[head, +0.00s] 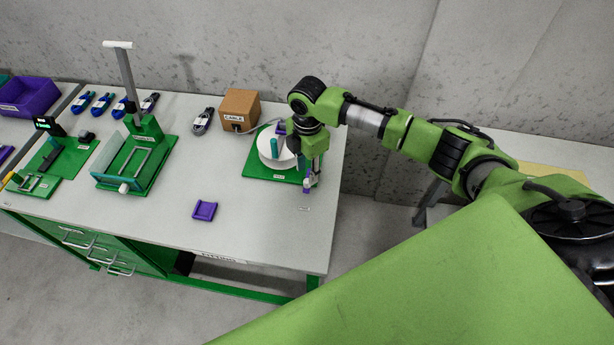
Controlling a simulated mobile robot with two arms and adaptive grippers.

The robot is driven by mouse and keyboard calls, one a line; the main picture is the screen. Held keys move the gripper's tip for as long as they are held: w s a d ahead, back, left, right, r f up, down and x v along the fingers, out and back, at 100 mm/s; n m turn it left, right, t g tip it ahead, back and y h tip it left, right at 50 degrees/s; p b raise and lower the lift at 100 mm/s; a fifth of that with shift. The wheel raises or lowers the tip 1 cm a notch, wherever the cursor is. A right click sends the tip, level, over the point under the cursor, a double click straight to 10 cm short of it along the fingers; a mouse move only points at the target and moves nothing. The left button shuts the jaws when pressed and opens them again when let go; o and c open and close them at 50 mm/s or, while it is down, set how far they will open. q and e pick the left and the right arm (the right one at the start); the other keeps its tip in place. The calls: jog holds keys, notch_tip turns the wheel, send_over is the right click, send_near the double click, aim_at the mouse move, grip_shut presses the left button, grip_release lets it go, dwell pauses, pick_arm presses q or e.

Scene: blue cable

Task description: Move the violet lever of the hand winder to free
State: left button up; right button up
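The hand winder stands at the right end of the table, with a green base plate (256,168), a white disc (267,158) and a teal peg (274,148) on the disc. My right gripper (309,184) points down at the right edge of the winder and partly covers it. A small violet part (307,188), which may be the lever, shows at the fingertips. I cannot tell whether the fingers touch it or how it is set. Another violet part (281,128) shows behind the disc. My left gripper is not in view.
A violet holder (204,211) lies at the front of the white table (250,235). Green fixtures (150,165) and several cable coils (203,121) are to the left. The table's middle is mostly clear.

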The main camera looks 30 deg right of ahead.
aim_at(307, 181)
notch_tip(307, 181, up, 8)
jog(key=shift+f, duration=0.2)
dwell(0.5)
